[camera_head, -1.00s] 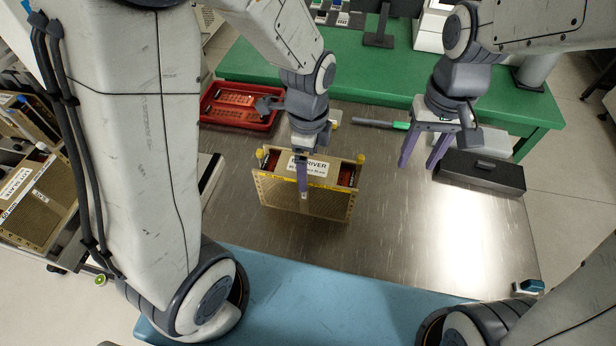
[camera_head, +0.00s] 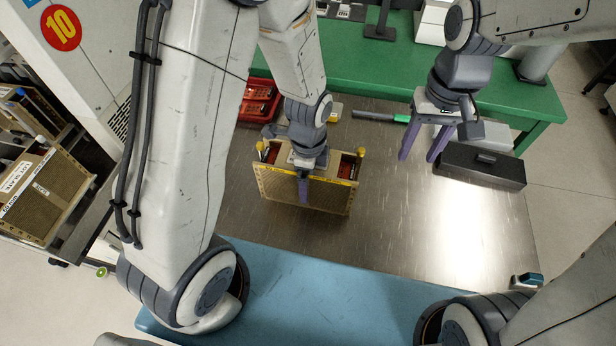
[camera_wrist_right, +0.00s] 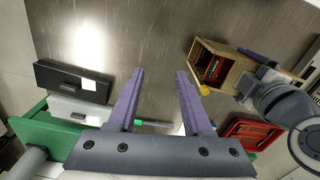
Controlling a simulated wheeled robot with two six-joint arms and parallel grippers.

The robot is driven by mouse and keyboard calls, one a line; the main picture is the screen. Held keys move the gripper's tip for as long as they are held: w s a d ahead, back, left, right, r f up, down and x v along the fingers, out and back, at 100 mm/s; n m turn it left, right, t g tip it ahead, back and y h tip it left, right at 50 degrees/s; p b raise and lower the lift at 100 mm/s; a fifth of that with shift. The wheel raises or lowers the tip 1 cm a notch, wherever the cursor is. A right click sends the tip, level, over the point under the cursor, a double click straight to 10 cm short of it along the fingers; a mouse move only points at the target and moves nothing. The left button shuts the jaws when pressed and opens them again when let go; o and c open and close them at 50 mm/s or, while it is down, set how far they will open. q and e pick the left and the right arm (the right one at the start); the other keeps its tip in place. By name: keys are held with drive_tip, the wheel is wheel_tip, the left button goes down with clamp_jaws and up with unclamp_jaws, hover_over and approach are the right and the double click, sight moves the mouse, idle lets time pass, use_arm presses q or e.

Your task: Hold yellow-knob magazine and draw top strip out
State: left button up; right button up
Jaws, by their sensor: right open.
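The magazine (camera_head: 330,195) is a tan box with perforated sides, a yellow edge stripe and yellow knobs (camera_head: 361,153) at its top. It stands upright on the steel table. Its open end, with red inside, and a yellow knob (camera_wrist_right: 204,90) show in the right wrist view. My left gripper (camera_head: 303,188) is down over the magazine's middle, with one purple finger in front of the near side. The other finger is hidden, so its grip is unclear. My right gripper (camera_head: 418,157) is open and empty, right of the magazine; its two spread fingers (camera_wrist_right: 160,73) show in the right wrist view.
A red tray (camera_head: 258,103) lies behind the magazine, partly hidden by my left arm. A green-handled tool (camera_head: 380,116) and a black box (camera_head: 480,168) lie toward the back and right. The steel table (camera_head: 400,220) is clear in front. More magazines (camera_head: 45,200) stand at left.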

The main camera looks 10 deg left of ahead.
use_arm(q)
clamp_jaws()
use_arm(e)
drive_tip(key=shift+c, duration=0.3)
drive_tip(key=c, duration=0.5)
drive_tip(key=shift+a+n, duration=0.3)
drive_tip(key=shift+n, duration=0.2)
clamp_jaws()
drive_tip(key=n, duration=1.5)
hover_over(353, 172)
drive_tip(key=shift+w+d+f, duration=0.1)
drive_tip(key=shift+f, duration=0.45)
drive_tip(key=shift+a+f, duration=0.2)
drive_tip(key=shift+f, duration=2.7)
